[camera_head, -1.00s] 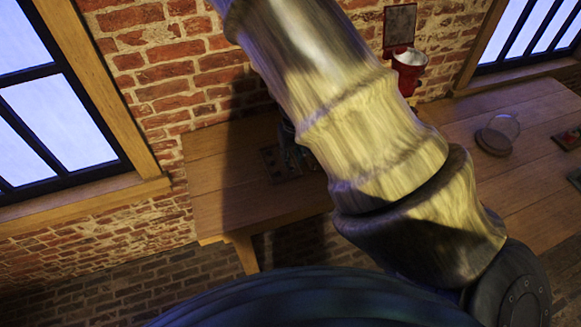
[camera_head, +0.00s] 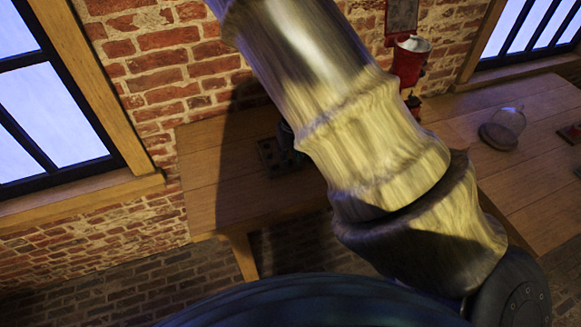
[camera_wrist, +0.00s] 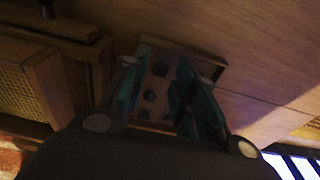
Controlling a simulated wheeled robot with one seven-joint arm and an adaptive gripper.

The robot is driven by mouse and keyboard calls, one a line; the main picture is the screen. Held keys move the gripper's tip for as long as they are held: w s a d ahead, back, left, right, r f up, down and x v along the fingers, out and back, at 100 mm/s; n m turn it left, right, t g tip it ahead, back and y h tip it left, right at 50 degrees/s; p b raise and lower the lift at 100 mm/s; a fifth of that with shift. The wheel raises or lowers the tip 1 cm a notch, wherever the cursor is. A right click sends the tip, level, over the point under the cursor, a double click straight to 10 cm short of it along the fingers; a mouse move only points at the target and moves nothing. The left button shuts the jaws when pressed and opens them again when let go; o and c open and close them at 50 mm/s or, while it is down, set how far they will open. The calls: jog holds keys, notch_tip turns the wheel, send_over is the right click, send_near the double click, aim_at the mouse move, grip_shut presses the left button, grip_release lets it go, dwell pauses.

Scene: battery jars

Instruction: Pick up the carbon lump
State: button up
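A small tray or block (camera_wrist: 215,72) with several dark round spots lies on the table in the wrist view. In the head view it is a dark shape (camera_head: 272,157) beside my arm. The spots could be holes or dark lumps, so I cannot single out the carbon lump. My gripper (camera_wrist: 160,85) has its teal fingers apart, on either side of the spotted area in the wrist view. A dark patch by the right finger is too dim to make out. I cannot tell the gripper's height above the tray.
The wooden table (camera_head: 210,160) runs along the brick wall. A red grinder-like device (camera_head: 408,62) and a glass dome on a dark base (camera_head: 503,128) stand further right. A wooden box with a woven panel (camera_wrist: 18,88) is at left in the wrist view.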

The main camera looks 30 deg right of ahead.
jog(key=shift+w+f+b, duration=0.15)
jog(key=shift+f+b, duration=0.55)
jog(key=shift+f, duration=0.1)
jog(key=c, duration=0.5)
jog(key=shift+r, duration=0.15)
